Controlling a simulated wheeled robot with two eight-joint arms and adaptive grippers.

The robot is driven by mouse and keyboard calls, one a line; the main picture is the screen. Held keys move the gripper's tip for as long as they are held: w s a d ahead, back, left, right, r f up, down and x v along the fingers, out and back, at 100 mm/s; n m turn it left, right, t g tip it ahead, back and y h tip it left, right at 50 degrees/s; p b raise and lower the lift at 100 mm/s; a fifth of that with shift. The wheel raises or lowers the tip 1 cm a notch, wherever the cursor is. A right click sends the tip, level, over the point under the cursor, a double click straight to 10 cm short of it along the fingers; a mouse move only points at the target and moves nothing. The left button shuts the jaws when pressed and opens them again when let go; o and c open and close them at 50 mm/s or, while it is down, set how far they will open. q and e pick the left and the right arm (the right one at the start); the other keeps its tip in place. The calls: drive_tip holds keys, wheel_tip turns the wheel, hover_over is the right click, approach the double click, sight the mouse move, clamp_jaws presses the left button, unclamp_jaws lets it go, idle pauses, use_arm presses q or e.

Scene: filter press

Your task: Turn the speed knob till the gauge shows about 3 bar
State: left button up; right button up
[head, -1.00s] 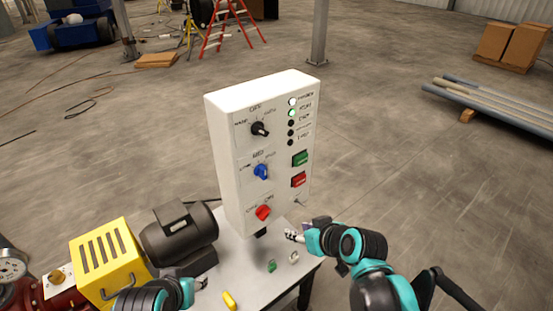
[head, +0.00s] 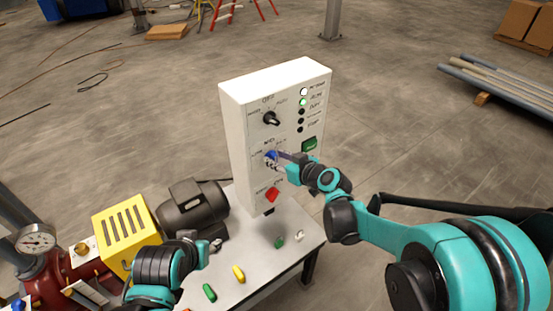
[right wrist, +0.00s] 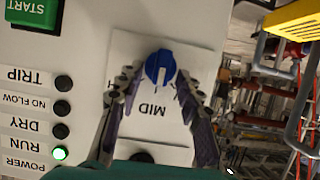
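The blue speed knob (head: 271,156) is in the middle of the white control box's front, partly hidden by my right gripper (head: 276,164). In the right wrist view the blue knob (right wrist: 160,67), with MID printed beside it, lies between the fingertips of my right gripper (right wrist: 158,82). The fingers are apart, one on each side, with gaps to the knob. The pressure gauge (head: 37,240) is at the far left of the head view, on red pipework; its reading is too small to tell. My left gripper (head: 213,245) is low, near the motor; its fingers are unclear.
The white control box (head: 240,130) stands on a grey table (head: 240,262). A black selector (head: 271,118) is above the blue knob, a red one (head: 272,195) below. The green START button (head: 309,144) is right. A motor (head: 192,205) and yellow guard (head: 125,233) stand left.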

drive_tip(key=shift+w+a+f, duration=0.1)
drive_tip(key=shift+w+a, duration=0.05)
clamp_jaws()
idle(0.4)
drive_tip(key=shift+w+d+f+m+g+y+b, duration=0.1)
drive_tip(key=shift+d+m+g+y+b, duration=0.15)
drive_tip(key=shift+m+y+b, duration=0.6)
drive_tip(key=shift+w+d+f+m+g+y+b, duration=0.1)
drive_tip(key=shift+m+g+y+b, duration=0.25)
drive_tip(key=shift+m+b, duration=0.6)
drive_tip(key=shift+w+d+m+g+y+b, duration=0.15)
drive_tip(key=shift+m+y+b, duration=0.45)
drive_tip(key=shift+m, duration=0.6)
drive_tip(key=shift+y, duration=0.3)
